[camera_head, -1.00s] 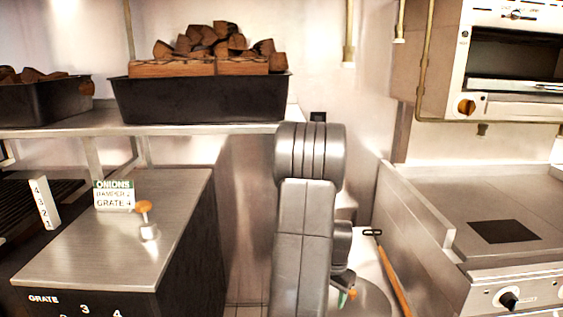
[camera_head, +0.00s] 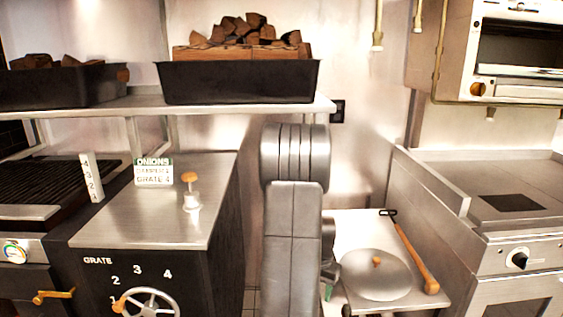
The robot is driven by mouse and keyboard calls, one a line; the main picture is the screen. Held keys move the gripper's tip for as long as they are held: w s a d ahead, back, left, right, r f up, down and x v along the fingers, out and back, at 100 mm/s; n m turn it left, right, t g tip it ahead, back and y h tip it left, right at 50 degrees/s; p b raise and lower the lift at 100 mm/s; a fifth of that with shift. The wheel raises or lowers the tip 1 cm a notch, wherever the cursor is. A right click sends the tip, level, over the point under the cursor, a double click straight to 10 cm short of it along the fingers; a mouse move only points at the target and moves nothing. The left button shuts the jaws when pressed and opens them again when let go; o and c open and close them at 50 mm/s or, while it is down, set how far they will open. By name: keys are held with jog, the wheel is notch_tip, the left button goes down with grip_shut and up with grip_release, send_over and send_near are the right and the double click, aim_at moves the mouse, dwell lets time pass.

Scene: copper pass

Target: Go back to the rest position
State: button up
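My arm stands upright in the middle of the camera_head view, its grey links in front of the gap between the steel-topped cabinet (camera_head: 150,222) and the low side shelf (camera_head: 345,226). My gripper is not visible; the arm's own links or the frame edge hide it, so I cannot tell its state or whether it holds anything.
A round lid (camera_head: 375,280) and a wooden-handled tool (camera_head: 414,257) lie on the low shelf. The cabinet bears an orange-topped knob (camera_head: 190,190), an onions sign (camera_head: 154,172) and a handwheel (camera_head: 150,304). A grill (camera_head: 50,190) is left, a griddle (camera_head: 505,195) right.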

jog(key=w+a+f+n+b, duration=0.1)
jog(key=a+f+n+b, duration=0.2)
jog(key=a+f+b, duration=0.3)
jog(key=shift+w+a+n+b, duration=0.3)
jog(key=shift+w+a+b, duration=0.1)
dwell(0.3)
